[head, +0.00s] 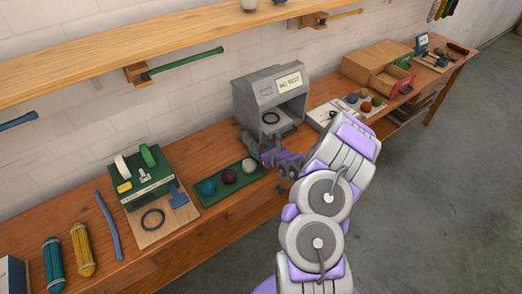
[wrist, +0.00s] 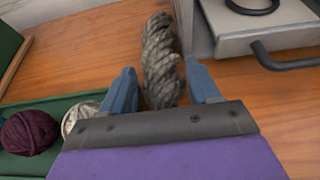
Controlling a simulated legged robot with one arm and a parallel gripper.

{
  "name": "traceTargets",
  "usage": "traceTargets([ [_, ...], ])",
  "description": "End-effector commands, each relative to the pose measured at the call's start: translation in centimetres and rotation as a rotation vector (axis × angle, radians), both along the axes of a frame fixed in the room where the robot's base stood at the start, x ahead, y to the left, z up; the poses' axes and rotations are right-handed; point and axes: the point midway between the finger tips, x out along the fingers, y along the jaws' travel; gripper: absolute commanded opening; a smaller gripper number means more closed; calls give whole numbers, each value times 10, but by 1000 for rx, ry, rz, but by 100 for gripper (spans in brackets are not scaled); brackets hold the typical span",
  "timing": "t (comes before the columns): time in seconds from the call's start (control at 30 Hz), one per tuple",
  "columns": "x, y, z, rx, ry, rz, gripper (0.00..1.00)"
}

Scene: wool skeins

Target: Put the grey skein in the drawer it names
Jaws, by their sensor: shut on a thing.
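The grey skein (wrist: 160,55) is twisted, ropy wool in the wrist view. It stands between the two blue fingers of my gripper (wrist: 161,82), which is shut on it, just above or at the wooden bench; I cannot tell if it touches the wood. In the head view my gripper (head: 258,149) is in front of the grey machine, its fingers small and partly hidden. Labels there are too small to read.
The grey machine (head: 255,97) has a small lettered display and an opening with a black ring; its tray (wrist: 250,40) with a dark handle is close right of the skein. A green tray (head: 205,200) of wool balls lies left. More balls lie on a pale board before the drawers.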

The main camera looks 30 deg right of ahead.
Motion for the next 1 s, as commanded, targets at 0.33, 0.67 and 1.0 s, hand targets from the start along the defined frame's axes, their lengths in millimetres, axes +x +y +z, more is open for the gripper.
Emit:
traceTargets([
  [0.33,0,1,0,0,1,0,86],
  [0.67,-9,-1,4,-1,3,-2,86],
  [1.0,-67,-8,31,1,-1,-7,86],
])
